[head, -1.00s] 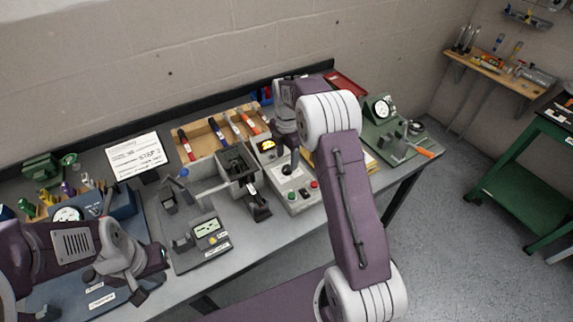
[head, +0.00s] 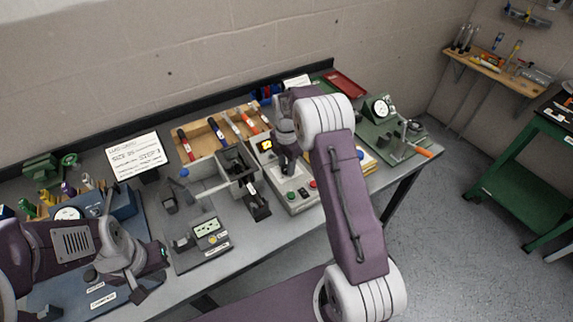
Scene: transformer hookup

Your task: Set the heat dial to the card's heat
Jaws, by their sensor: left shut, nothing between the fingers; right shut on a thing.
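The white card (head: 135,156) stands at the back left of the bench; its handwriting is too small to read surely. The grey control box (head: 300,204) has a small yellow-lit display (head: 266,146), a green button and a red button. My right gripper (head: 288,168) points down at the box's top and is shut on what appears to be the black heat dial, which it mostly hides. The dial's setting cannot be read. My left gripper (head: 152,282) is shut and empty over the front left of the bench, well away from the box.
A grey clamp-like device with a long lever (head: 238,170) stands left of the box. A wooden rack (head: 205,139) of colored-handled tools is behind. A green gauge press (head: 385,125) stands to the right.

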